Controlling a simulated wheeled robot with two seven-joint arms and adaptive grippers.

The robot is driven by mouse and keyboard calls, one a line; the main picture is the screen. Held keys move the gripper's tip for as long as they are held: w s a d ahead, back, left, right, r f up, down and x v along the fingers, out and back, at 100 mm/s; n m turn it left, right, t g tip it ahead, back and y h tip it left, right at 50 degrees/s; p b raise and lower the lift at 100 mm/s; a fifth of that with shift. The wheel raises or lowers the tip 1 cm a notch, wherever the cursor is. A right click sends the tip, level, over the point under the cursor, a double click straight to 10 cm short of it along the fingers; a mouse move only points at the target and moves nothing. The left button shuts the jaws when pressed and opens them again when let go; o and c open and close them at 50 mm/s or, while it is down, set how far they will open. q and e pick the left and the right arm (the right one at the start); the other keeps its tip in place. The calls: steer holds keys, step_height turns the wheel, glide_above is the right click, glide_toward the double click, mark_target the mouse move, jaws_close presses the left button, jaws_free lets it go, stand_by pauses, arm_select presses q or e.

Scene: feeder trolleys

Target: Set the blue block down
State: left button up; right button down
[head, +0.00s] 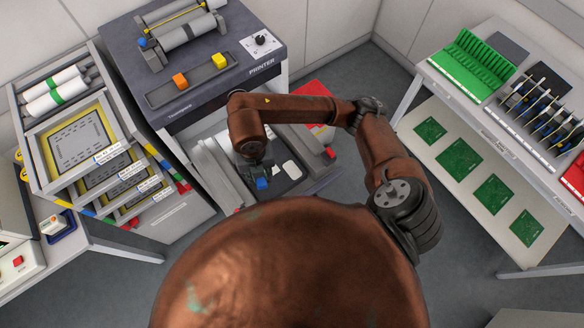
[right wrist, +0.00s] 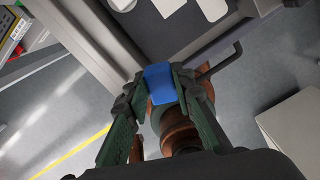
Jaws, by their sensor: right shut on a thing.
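The blue block (head: 262,183) is small and sits between the fingertips of my right gripper (head: 257,173), which is shut on it. In the right wrist view the block (right wrist: 160,85) shows clearly, held between the two green-grey fingers (right wrist: 161,76). In the head view the gripper hangs over the front part of the open drawer below the printer. I cannot tell how far the block is above the surface under it. My left gripper is not in view.
The printer (head: 205,95) carries an orange block (head: 180,80) and a yellow block (head: 219,61) in its top tray. White pieces (head: 292,169) lie in the dark drawer. A frame rack (head: 32,130) stands left; a table with green boards (head: 462,157) stands right. Grey floor lies between.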

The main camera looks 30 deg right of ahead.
glide_toward(292, 169)
steer(key=s+a+r, duration=0.1)
steer(key=a+r, duration=0.1)
steer(key=a, duration=0.2)
steer(key=d+f, duration=0.2)
steer(key=f, duration=0.1)
steer(key=shift+w+d+f, duration=0.3)
steer(key=shift+d+f, duration=0.1)
steer(key=shift+w+d+f, duration=0.2)
steer(key=shift+d+f, duration=0.25)
steer(key=shift+f, duration=0.2)
steer(key=shift+d+f, duration=0.15)
steer(key=shift+f, duration=1.5)
steer(key=shift+f, duration=0.15)
steer(key=c, duration=1.7)
jaws_free()
steer(key=shift+o, duration=0.2)
